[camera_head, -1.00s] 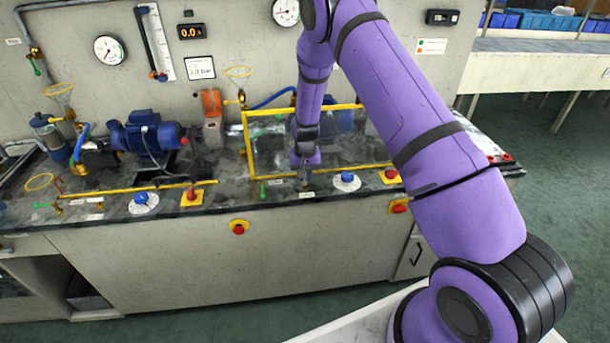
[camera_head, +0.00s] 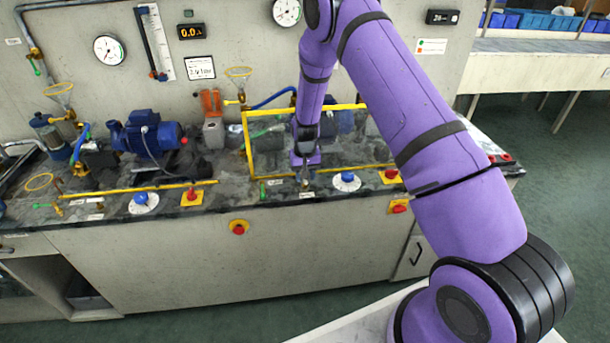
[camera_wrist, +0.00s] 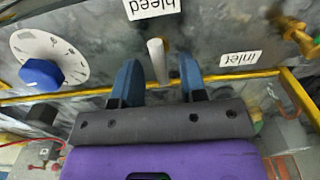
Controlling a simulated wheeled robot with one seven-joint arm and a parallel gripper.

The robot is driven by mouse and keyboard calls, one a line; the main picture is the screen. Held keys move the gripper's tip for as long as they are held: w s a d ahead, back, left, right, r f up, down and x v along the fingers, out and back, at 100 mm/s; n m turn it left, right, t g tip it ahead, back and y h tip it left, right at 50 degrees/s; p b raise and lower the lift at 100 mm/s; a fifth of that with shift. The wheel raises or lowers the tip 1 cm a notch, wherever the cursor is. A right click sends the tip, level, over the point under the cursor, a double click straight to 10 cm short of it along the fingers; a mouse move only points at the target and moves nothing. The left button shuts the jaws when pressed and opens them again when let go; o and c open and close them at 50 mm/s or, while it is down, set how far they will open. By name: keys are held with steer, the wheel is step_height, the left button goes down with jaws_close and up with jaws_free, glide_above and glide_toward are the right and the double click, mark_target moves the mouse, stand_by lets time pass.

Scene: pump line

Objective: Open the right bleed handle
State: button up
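The right bleed handle (camera_wrist: 157,60) shows in the wrist view as a pale grey upright rod by the "bleed" label (camera_wrist: 152,8). My gripper (camera_wrist: 160,75) is open, with one blue-grey finger on each side of the rod. Gaps show between the rod and both fingers. In the head view my gripper (camera_head: 304,178) points down at the front of the right-hand bench section, behind the "bleed" tag (camera_head: 306,196). The handle cannot be told apart from the fingers there.
A yellow rail (camera_wrist: 75,93) runs close by the fingers. A blue-knobbed dial (camera_wrist: 42,74) stands on one side, and the "inlet" label (camera_wrist: 240,59) and a brass valve (camera_wrist: 291,32) on the other.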

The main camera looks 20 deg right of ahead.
step_height(320, 180, up, 11)
stand_by(0.7)
stand_by(0.3)
steer(key=s+r+t, duration=0.1)
steer(key=s+r, duration=0.4)
steer(key=r, duration=0.4)
steer(key=s+r+n+t, duration=0.1)
steer(key=s+r, duration=0.5)
steer(key=r, duration=0.4)
steer(key=s+r+t, duration=0.1)
steer(key=s+r, duration=0.4)
steer(key=r, duration=0.4)
steer(key=s+r+t, duration=0.1)
steer(key=s+r, duration=0.2)
steer(key=s, duration=0.9)
steer(key=s+r+n+t, duration=0.1)
steer(key=s+r, duration=0.3)
steer(key=s, duration=0.9)
steer(key=shift+n, duration=0.3)
